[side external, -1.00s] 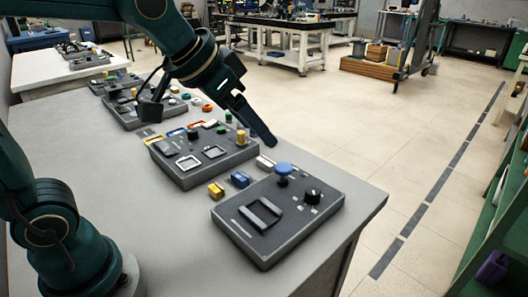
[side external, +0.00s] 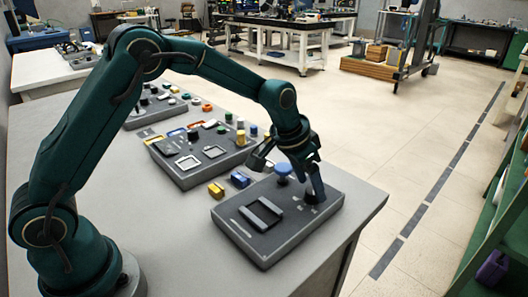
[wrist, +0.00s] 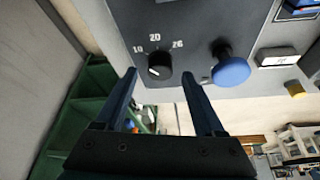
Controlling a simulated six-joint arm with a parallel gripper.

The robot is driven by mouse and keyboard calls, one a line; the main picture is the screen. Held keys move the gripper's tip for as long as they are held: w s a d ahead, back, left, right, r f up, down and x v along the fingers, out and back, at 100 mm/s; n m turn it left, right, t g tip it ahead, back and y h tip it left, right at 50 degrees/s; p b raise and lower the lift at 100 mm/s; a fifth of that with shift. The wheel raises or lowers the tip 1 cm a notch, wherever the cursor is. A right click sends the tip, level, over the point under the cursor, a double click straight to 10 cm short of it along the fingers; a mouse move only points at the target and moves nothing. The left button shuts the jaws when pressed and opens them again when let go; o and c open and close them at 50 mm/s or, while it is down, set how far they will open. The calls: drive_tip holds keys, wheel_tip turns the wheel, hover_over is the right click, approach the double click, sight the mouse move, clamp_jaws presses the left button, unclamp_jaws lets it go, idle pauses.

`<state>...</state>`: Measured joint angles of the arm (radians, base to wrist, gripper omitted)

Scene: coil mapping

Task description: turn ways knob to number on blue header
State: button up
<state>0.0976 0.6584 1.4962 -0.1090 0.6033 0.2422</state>
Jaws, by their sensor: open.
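The black ways knob (wrist: 159,66) sits on the grey panel (wrist: 195,22), with the printed numbers 10, 20 and 26 around it. A small white mark shows on the knob's lower left in the wrist view; which number it points to is unclear. My gripper (wrist: 159,78) is open, its two fingers on either side of the knob with gaps showing. In the side view my gripper (side external: 315,192) is down over the knob and mostly hides it. A blue block (side external: 240,179), perhaps the blue header, lies beside the panel. Its number is not readable.
A blue mushroom button (wrist: 230,70) stands close to the right finger in the wrist view. A black-framed window (side external: 262,213) is on the same panel. A yellow block (side external: 216,190) lies nearby. Another panel (side external: 178,177) stands behind. The table's right edge is close.

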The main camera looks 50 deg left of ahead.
drive_tip(key=shift+x, duration=1)
drive_tip(key=shift+r, duration=0.1)
clamp_jaws()
drive_tip(key=shift+a+m, duration=0.1)
drive_tip(key=shift+m, duration=0.3)
drive_tip(key=m+h, duration=0.1)
drive_tip(key=m, duration=0.2)
drive_tip(key=shift+w+a+m+g, duration=0.1)
drive_tip(key=shift+m+g, duration=0.2)
drive_tip(key=shift+m+g+h, duration=0.6)
drive_tip(key=shift+m+h, duration=0.3)
drive_tip(key=shift+m, duration=1.3)
unclamp_jaws()
